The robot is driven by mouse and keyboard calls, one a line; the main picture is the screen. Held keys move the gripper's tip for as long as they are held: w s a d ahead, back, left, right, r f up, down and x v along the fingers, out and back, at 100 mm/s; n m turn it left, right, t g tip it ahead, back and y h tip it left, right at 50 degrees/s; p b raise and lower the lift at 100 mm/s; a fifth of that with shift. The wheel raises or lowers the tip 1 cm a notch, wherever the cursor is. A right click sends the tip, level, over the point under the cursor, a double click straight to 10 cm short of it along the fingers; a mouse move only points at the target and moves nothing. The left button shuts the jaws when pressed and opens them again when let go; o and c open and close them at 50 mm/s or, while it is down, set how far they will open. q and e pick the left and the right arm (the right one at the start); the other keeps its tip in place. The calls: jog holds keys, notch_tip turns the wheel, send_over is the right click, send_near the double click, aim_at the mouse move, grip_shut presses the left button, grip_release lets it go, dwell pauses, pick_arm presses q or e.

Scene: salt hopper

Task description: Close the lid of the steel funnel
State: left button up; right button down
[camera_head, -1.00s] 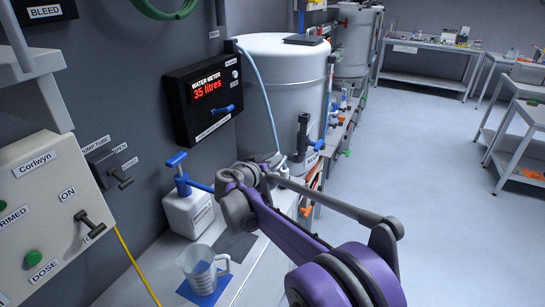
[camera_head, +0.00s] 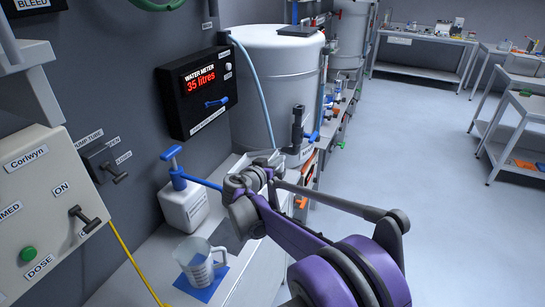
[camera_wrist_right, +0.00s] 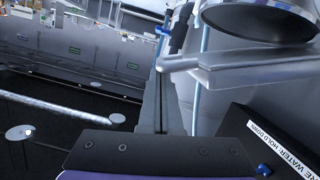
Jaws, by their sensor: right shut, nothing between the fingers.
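In the head view my right arm reaches in from the lower right, and its gripper (camera_head: 268,166) is over the bench in front of the white tank. Its fingertips are too small to make out there. In the right wrist view the gripper (camera_wrist_right: 165,85) is shut and empty, its fingers pointing up the picture. Right of the fingers is a steel-coloured rounded piece (camera_wrist_right: 250,62) with a bar and a dark round disc (camera_wrist_right: 270,15) above it. I cannot tell whether this is the funnel and its lid. I cannot pick out the steel funnel in the head view. My left gripper is out of view.
The black water meter (camera_head: 197,92) hangs on the wall left of the white tank (camera_head: 275,85). A white bottle with a blue pump (camera_head: 184,205) and a clear jug (camera_head: 197,262) stand on the bench. A control panel (camera_head: 45,205) is at left. The floor (camera_head: 420,170) at right is clear.

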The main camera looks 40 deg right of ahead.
pick_arm(q)
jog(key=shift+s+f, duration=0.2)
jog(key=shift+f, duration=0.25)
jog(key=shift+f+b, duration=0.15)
jog(key=shift+b, duration=0.2)
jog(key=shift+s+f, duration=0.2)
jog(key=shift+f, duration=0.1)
pick_arm(e)
notch_tip(320, 180, down, 7)
jog(key=s+m+t, duration=0.1)
jog(key=s+m, duration=0.1)
jog(key=shift+d, duration=0.4)
